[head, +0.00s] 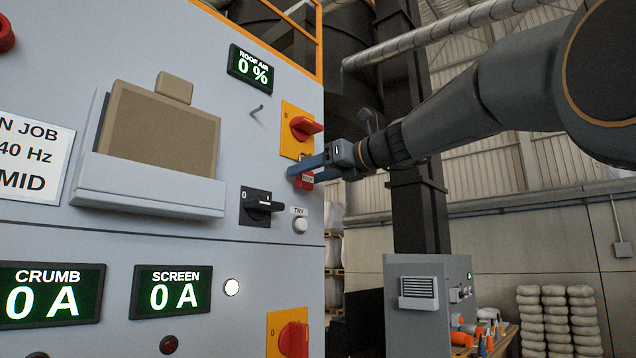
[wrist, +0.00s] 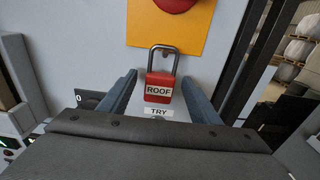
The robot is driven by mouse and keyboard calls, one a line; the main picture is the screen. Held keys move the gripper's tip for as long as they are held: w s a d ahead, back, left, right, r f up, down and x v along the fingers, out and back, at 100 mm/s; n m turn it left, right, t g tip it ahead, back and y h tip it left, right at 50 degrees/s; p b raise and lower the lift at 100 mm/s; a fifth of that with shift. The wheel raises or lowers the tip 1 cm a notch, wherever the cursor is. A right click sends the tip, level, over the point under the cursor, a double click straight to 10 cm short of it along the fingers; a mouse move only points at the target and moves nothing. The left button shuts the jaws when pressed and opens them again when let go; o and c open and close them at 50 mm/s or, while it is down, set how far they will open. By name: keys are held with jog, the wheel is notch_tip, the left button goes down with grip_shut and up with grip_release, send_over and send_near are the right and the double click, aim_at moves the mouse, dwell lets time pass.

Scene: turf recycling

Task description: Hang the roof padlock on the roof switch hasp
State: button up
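The roof padlock (wrist: 158,88) is red with a white ROOF label and a grey shackle. It is upright against the panel, its shackle overlapping the lower edge of the yellow roof switch plate (wrist: 190,30). Whether the shackle passes through the hasp is too small to tell. My gripper (wrist: 160,76) is open, one blue finger on each side of the padlock with a visible gap at both. In the head view the padlock (head: 305,181) shows partly behind my gripper (head: 292,170), below the red roof switch knob (head: 305,127).
A black rotary switch (head: 260,206) and the TRY button (head: 300,225) sit below. The cabinet's right edge is close by, with open hall beyond it.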

jog(key=b+v, duration=0.3)
jog(key=v, duration=0.5)
jog(key=w+d+f+n+g+h+b, duration=0.1)
jog(key=w+d+f+n+h, duration=0.15)
jog(key=f, duration=0.95)
jog(key=w+d+f+n+g+h+b, duration=0.1)
jog(key=w+f+h, duration=0.15)
jog(key=f, duration=0.95)
jog(key=s+d+f+n+g+h+b, duration=0.1)
jog(key=s+d+f+n+h, duration=0.15)
jog(key=f, duration=0.85)
jog(key=s+d+f+n+g+h, duration=0.1)
jog(key=d+f+n, duration=0.15)
jog(key=f, duration=0.95)
jog(key=s+d+f+n+g+h+b, duration=0.1)
jog(key=s+d+f+n+g, duration=0.1)
jog(key=s+f+n, duration=0.4)
jog(key=s+d+f+n+g+h+b, duration=0.1)
jog(key=s+d+f+n+g+h, duration=0.1)
jog(key=s+f+n, duration=0.3)
jog(key=s+d+f+n+g+h+b, duration=0.1)
jog(key=s+f+n, duration=0.5)
jog(key=s+f, duration=0.6)
notch_tip(320, 180, down, 9)
jog(key=d+g, duration=0.1)
jog(key=d, duration=0.1)
jog(key=shift+s+d+f+n+h, duration=0.2)
jog(key=shift+s+d+n+h, duration=0.05)
jog(key=shift+d+n+h, duration=0.15)
